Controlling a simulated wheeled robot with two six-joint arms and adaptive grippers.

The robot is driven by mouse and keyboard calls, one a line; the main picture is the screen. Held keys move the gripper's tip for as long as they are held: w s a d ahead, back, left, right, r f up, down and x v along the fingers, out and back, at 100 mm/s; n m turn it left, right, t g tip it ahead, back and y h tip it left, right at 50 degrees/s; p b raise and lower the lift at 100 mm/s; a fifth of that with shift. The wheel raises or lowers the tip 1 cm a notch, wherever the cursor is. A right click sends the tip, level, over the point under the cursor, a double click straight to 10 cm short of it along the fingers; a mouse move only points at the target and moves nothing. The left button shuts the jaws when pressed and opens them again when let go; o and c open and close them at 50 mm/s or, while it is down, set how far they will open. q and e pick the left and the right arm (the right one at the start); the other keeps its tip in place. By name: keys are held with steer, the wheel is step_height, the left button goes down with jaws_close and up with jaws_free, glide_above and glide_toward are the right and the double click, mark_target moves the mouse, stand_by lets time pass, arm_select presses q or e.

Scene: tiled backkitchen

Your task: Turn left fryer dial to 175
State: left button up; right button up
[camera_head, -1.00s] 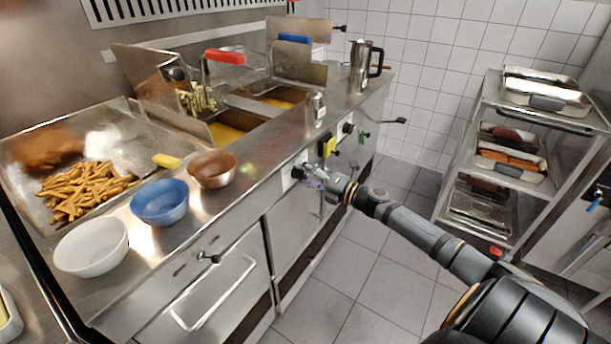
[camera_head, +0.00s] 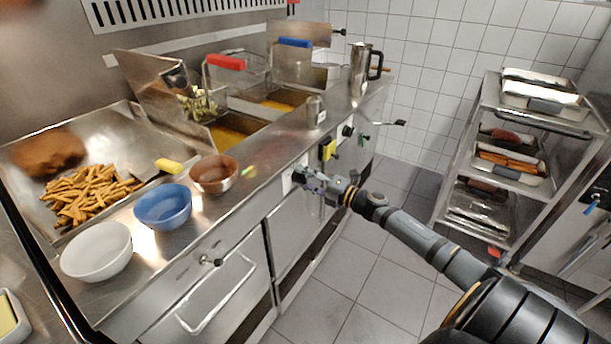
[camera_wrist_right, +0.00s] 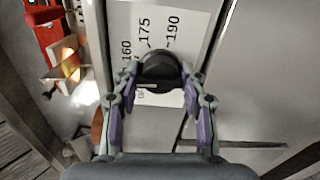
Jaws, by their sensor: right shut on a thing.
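The left fryer dial (camera_wrist_right: 160,68) is a round black knob in the right wrist view. It sits on a white label (camera_wrist_right: 158,24) printed with 160, 175 and 190, turned sideways. My right gripper (camera_head: 309,181) is at the counter's front panel in the head view. Its two fingers are shut on the dial from either side, as the right wrist view (camera_wrist_right: 160,76) shows. I cannot tell which number the dial points to. In the head view the gripper hides most of the dial. My left gripper is not in view.
A yellow block (camera_head: 327,149) and another black dial (camera_head: 347,130) are on the panel beyond my gripper. Fryer baskets with red (camera_head: 226,62) and blue (camera_head: 295,42) handles stand behind. Blue (camera_head: 162,207) and white (camera_head: 97,252) bowls line the counter. The floor before it is clear.

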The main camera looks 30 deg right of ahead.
steer(key=m+p, duration=0.2)
steer(key=shift+r+m, duration=0.2)
steer(key=shift+m, duration=0.2)
steer(key=m+p, duration=0.5)
steer(key=m, duration=0.1)
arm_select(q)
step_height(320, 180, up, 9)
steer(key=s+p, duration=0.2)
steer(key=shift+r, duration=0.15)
arm_select(e)
steer(key=shift+f+m, duration=0.2)
steer(key=shift+m, duration=1.8)
arm_select(q)
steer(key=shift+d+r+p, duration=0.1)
steer(key=shift+p, duration=0.2)
arm_select(e)
steer(key=shift+f, duration=0.1)
steer(key=o, duration=1.2)
steer(key=shift+c, duration=0.2)
